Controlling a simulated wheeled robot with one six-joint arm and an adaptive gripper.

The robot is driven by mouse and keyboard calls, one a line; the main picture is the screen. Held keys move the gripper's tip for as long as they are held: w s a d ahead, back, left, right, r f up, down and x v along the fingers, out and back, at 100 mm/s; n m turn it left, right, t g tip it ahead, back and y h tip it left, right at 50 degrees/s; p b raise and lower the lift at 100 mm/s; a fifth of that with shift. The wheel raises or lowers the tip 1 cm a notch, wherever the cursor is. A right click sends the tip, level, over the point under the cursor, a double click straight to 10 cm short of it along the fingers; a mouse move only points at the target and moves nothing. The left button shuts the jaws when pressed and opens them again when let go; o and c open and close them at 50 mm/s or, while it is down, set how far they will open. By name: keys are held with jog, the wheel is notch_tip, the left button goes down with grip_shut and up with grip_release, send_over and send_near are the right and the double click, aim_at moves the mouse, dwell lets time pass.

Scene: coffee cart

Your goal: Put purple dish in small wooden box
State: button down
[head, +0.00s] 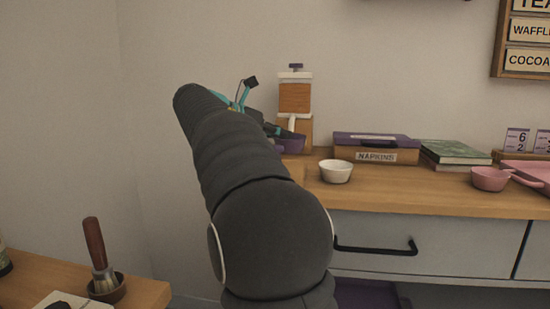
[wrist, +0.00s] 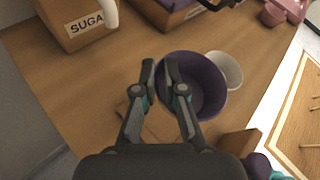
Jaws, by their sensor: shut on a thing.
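The purple dish (wrist: 207,92) is a round, deep bowl. My gripper (wrist: 162,75) is shut on its near-left rim in the wrist view. In the head view the dish (head: 291,144) shows just past my arm, which hides most of my gripper. Light wooden edges show on both sides of my gripper in the wrist view, and they look like parts of the small wooden box (wrist: 241,143). Its middle is hidden by my gripper. A wooden edge (head: 298,172) also shows beside my arm in the head view. The dish appears empty.
A white bowl (head: 336,171) stands on the counter, right of the dish. The wall is close behind.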

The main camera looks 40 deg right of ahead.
jog(key=shift+w+a+f, duration=0.35)
jog(key=shift+a, duration=0.1)
jog(key=shift+f+b, duration=0.8)
jog(key=shift+f, duration=1.15)
jog(key=shift+f, duration=0.15)
jog(key=c, duration=1.3)
grip_release()
jog(key=shift+o, duration=0.2)
jog(key=p+v, duration=0.2)
jog(key=v, duration=1)
jog(key=shift+p, duration=0.3)
